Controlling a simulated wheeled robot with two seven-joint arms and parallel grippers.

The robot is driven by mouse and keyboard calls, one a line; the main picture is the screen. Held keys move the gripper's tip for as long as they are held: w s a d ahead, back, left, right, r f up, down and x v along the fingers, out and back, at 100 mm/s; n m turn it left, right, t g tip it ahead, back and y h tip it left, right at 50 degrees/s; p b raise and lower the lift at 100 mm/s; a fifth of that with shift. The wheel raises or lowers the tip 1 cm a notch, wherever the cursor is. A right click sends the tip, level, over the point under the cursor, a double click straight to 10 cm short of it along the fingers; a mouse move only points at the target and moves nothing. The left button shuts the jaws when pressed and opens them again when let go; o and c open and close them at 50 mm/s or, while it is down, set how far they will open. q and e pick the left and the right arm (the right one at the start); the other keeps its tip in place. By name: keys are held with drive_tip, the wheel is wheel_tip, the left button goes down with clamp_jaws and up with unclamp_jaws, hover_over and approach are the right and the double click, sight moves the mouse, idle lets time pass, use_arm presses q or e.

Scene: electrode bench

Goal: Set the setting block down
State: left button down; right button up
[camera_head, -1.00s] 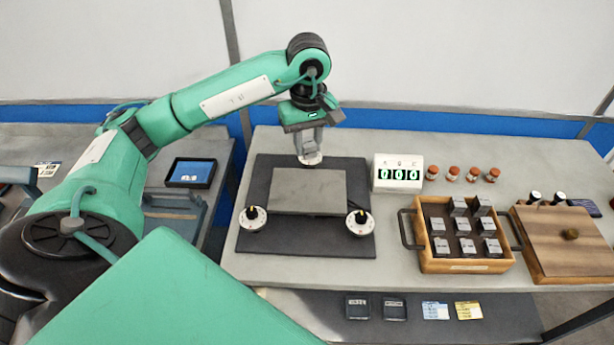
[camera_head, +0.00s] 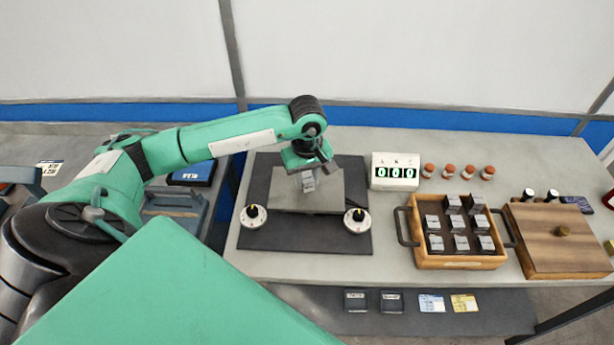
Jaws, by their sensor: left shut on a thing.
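My left gripper (camera_head: 307,178) points down over the grey plate (camera_head: 290,200) on the dark mat. It is shut on a small grey block, the setting block (camera_head: 308,185), at its fingertips. The block is partly hidden by the fingers, and I cannot tell whether it touches the plate. White dials with black knobs sit at the mat's front left (camera_head: 254,216) and front right (camera_head: 357,219). My right gripper is out of view.
A wooden tray (camera_head: 460,262) holds several grey blocks. A wooden lidded box (camera_head: 565,255) is at the far right. The bench's front strip is clear.

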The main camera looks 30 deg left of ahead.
sight(307, 178)
use_arm(q)
drive_tip(key=shift+f, duration=0.2)
drive_tip(key=c, duration=1.1)
unclamp_jaws()
drive_tip(key=shift+r, duration=0.1)
drive_tip(key=shift+r, duration=0.1)
drive_tip(key=shift+r+b, duration=1.65)
drive_tip(key=shift+r, duration=4.4)
